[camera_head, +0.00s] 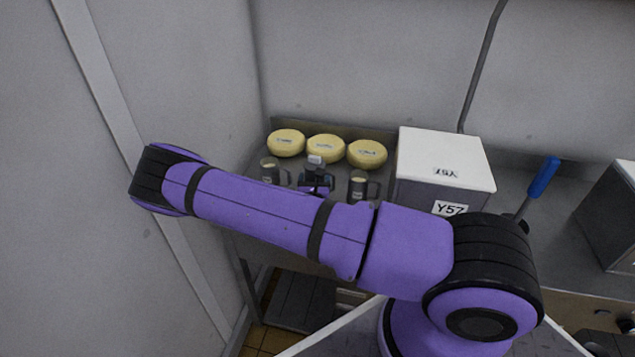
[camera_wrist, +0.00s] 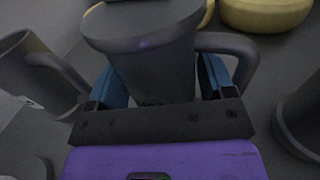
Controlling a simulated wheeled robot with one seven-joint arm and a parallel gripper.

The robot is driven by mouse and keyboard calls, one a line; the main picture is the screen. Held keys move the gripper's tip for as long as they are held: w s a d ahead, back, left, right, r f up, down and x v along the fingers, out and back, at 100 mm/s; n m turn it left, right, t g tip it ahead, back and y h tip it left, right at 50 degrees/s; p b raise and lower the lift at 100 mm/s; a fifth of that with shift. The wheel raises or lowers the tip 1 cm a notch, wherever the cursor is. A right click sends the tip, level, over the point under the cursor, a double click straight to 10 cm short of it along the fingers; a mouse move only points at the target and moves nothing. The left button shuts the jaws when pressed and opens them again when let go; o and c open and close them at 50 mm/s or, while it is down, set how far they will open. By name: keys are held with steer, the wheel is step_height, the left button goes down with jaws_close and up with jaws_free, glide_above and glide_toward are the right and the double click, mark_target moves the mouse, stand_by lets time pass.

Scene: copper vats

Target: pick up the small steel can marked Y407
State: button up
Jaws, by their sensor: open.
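A grey steel can (camera_wrist: 150,62) with a handle on its right stands between the two blue-padded fingers of my gripper (camera_wrist: 160,75) in the wrist view. My gripper is open, with the can's body between its fingers. In the head view my gripper (camera_head: 316,186) is small and dark among the cans and mostly covers this can. Another steel can (camera_head: 270,168) stands to its left and one (camera_head: 358,184) to its right. They also show in the wrist view at the left (camera_wrist: 28,72) and the right edge (camera_wrist: 302,118). I cannot read Y407 on any can.
Several yellow cheese wheels (camera_head: 325,148) lie behind the cans along the wall. A white-topped box (camera_head: 445,160) marked Y57 stands right of the cans. A blue-handled tool (camera_head: 543,177) is farther right. A wall closes off the left side.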

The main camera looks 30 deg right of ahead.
steer(key=c, duration=1)
steer(key=shift+r, duration=0.1)
